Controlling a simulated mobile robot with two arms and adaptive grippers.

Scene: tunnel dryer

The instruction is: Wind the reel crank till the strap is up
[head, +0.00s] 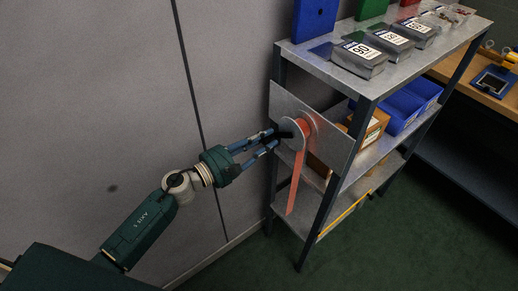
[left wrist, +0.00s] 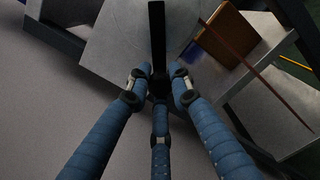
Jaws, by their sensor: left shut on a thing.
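The reel (head: 292,137) is a grey disc on a metal plate (head: 336,148) fixed to the end of the shelf rack. An orange-red strap (head: 295,185) is wound on it, and a long length hangs below. My left gripper (head: 277,135) reaches in from the left and is shut at the crank on the reel's face. In the left wrist view, the black crank (left wrist: 157,38) runs down between my blue fingers, partly hidden by them; the strap (left wrist: 265,82) shows there as a thin dark strip. My right gripper is not in view.
The shelf rack (head: 325,66) carries grey labelled boxes (head: 358,59) on top and blue bins (head: 401,112) below. A wooden workbench (head: 462,75) stands at the right. A grey wall (head: 90,90) is close on the left. The green floor in front is clear.

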